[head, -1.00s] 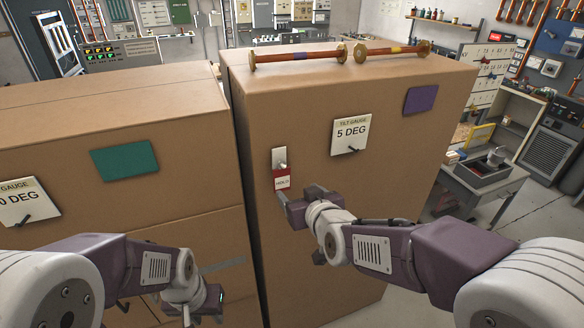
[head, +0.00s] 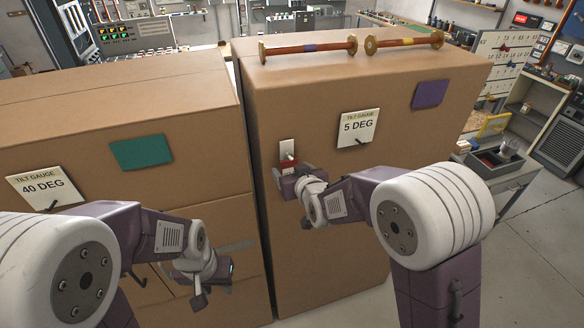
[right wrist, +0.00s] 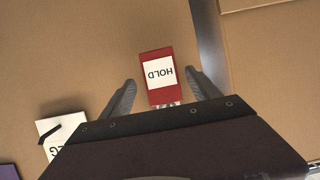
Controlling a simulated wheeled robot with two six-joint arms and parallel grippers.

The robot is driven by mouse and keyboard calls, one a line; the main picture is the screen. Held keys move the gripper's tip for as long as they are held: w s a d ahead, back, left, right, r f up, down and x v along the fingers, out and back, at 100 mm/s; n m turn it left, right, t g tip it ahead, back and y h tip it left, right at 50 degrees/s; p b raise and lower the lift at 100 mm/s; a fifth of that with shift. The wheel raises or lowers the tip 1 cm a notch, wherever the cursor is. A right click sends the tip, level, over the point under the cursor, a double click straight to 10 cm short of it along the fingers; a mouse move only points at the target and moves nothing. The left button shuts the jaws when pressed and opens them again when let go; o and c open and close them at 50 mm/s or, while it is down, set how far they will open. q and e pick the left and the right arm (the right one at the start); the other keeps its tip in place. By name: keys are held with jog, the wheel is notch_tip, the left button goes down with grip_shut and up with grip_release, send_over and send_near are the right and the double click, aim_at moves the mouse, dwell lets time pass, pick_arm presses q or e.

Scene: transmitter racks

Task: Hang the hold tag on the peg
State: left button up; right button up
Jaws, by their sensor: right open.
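The red hold tag (head: 285,166) is at the front of the right brown cabinet, just below a pale plate with a peg (head: 287,148). My right gripper covers its lower part, and I cannot tell whether the tag's top is around the peg. In the right wrist view the tag (right wrist: 159,72) lies between the fingers, its white HOLD label upside down, with gaps to both fingers. My right gripper (head: 284,183) is open there. My left gripper (head: 213,293) is low before the left cabinet, nothing visible in it; its fingers are too unclear to judge.
The right cabinet (head: 345,240) carries a 5 DEG tilt gauge (head: 358,127) and a purple patch (head: 426,94); two copper-coloured rods (head: 310,47) lie on top. The left cabinet (head: 100,90) has a 40 DEG gauge (head: 45,185). A dark gap separates the cabinets. Open floor lies right.

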jog(key=shift+a, duration=0.2)
jog(key=shift+c, duration=0.3)
jog(key=c, duration=1.3)
jog(key=shift+d+r, duration=0.1)
jog(key=shift+c, duration=0.3)
jog(key=shift+s+r, duration=0.1)
jog(key=shift+s, duration=0.1)
jog(key=shift+s+d+b, duration=0.25)
jog(key=shift+s+b, duration=0.1)
jog(key=shift+s, duration=0.3)
jog(key=shift+r, duration=0.15)
